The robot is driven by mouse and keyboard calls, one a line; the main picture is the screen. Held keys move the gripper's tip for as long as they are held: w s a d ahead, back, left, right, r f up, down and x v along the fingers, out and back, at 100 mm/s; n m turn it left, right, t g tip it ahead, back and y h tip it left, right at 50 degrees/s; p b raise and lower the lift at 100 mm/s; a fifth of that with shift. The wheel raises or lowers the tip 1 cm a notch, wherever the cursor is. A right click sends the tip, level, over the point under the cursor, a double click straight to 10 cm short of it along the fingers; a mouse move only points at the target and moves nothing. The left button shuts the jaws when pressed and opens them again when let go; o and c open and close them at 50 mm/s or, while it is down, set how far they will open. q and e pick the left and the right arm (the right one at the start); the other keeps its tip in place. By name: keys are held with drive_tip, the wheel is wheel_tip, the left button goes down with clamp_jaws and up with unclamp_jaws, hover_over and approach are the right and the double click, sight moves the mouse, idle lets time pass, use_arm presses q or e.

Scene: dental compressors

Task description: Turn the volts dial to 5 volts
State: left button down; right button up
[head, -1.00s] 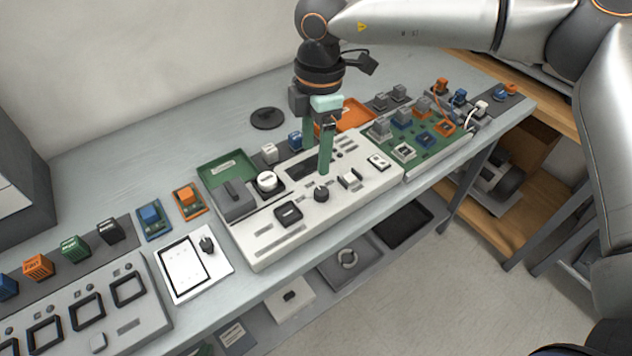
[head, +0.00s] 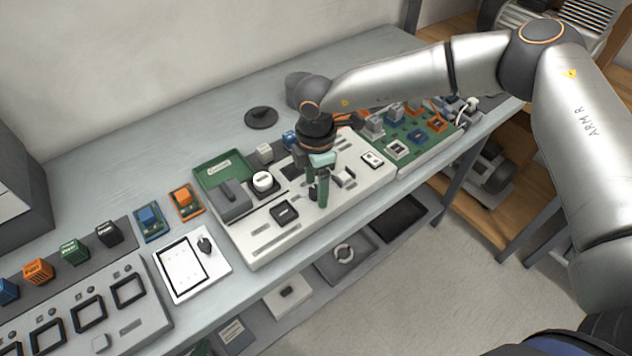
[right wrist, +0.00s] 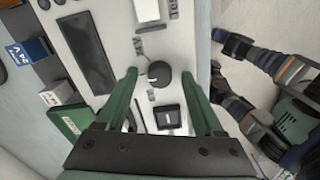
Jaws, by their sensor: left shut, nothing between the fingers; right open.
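The black round dial (right wrist: 159,74) stands on the light panel of the console (head: 262,247), next to small dark markings. Its pointer setting is too small to read. My right gripper (right wrist: 160,82) is open, with its two green fingers on either side of the dial in the right wrist view. Whether they touch it I cannot tell. In the head view the right gripper (head: 318,197) points down over the console and mostly hides the dial. My left gripper cannot be made out in either view.
On the console, a black square switch (head: 284,212) sits close to the dial, and a white round knob (head: 263,182) stands farther left. A green circuit board (head: 425,144) lies to the right. A white tablet (head: 190,268) lies to the left. The bench's front edge is close.

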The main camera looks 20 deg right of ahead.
clamp_jaws()
idle(0.7)
